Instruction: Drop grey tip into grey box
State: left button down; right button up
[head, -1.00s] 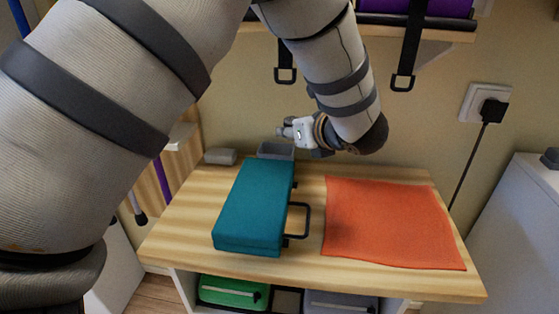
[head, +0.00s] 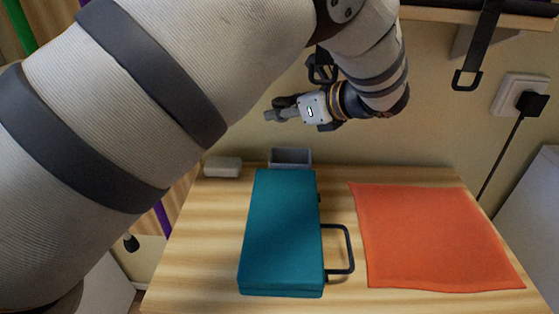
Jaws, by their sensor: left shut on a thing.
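My left gripper (head: 287,107) is at the end of the arm that comes in from the left. It is shut on a small grey piece, the grey tip (head: 273,116), which shows at its fingers. The gripper is in the air above the back of the table, in front of the wall. The grey box (head: 291,160) is a small open container at the table's back edge. It appears below the gripper, with a clear gap between. Its lower front is hidden by the teal case. My right gripper is not in view.
A teal case (head: 280,230) with a black handle lies in front of the grey box. A light grey block (head: 222,167) lies left of the box. An orange cloth (head: 430,235) covers the right of the wooden table (head: 190,260). A black strap (head: 478,50) hangs above.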

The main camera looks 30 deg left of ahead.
pick_arm(q)
notch_tip(320, 180, down, 6)
jog(key=shift+d+r+b, duration=0.1)
jog(key=shift+b, duration=0.85)
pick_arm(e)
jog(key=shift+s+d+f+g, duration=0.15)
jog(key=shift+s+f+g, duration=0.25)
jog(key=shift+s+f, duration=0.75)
pick_arm(q)
jog(key=c, duration=1.2)
grip_release()
jog(key=v, duration=1.2)
